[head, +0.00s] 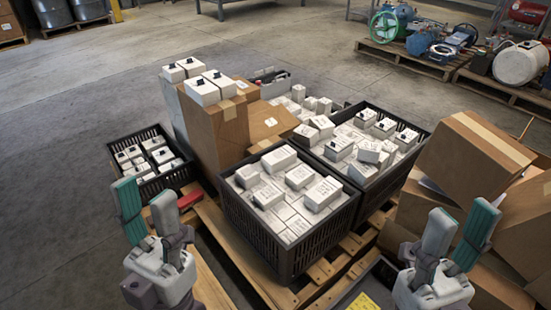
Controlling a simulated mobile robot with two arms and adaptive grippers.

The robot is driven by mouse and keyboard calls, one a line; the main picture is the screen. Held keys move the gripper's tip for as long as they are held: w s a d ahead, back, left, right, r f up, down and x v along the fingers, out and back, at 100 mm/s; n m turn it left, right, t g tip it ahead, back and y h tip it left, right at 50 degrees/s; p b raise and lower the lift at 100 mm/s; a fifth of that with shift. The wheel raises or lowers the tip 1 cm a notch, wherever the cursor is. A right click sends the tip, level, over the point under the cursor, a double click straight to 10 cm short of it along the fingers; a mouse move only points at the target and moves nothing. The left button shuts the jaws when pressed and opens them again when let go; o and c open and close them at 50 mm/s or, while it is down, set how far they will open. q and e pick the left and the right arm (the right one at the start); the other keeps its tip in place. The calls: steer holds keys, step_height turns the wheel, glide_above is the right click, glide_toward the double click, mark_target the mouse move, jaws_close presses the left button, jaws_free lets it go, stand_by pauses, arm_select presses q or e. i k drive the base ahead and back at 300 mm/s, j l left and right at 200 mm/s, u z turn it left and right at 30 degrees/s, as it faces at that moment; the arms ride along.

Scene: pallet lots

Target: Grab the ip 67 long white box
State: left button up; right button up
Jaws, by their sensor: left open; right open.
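Several white boxes with small dark print lie in the front black crate (262,243). Longer ones are a white box at its back (279,158) and a white box at its right (322,194). The print is too small for me to tell which reads IP 67. My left gripper (142,190) is open and empty, left of this crate and in front of the small left crate. My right gripper (463,208) is open and empty, to the right of the crate in the picture, in front of the cardboard boxes.
Another black crate (420,139) of white boxes stands behind right. A small black crate (113,158) stands left. Tall cardboard boxes (212,135) carry more white boxes. Tilted cardboard boxes (470,160) crowd the right. A wooden pallet (325,270) lies underneath. Open floor (60,110) is at left.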

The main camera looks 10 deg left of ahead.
mark_target(277, 161)
steer(key=k+j, duration=0.1)
steer(key=j, duration=0.3)
steer(key=k+j, duration=0.1)
steer(key=j, duration=0.25)
steer(key=k+j+z, duration=0.1)
steer(key=j, duration=0.3)
steer(key=k+j, duration=0.1)
steer(key=j, duration=0.3)
steer(key=i+j+z, duration=0.1)
steer(key=j, duration=0.45)
steer(key=i+j, duration=0.15)
steer(key=j, duration=0.45)
steer(key=i+j+z, duration=0.15)
steer(key=j, duration=0.4)
steer(key=i+j+z, duration=0.2)
steer(key=i+j, duration=0.8)
steer(key=i, duration=0.1)
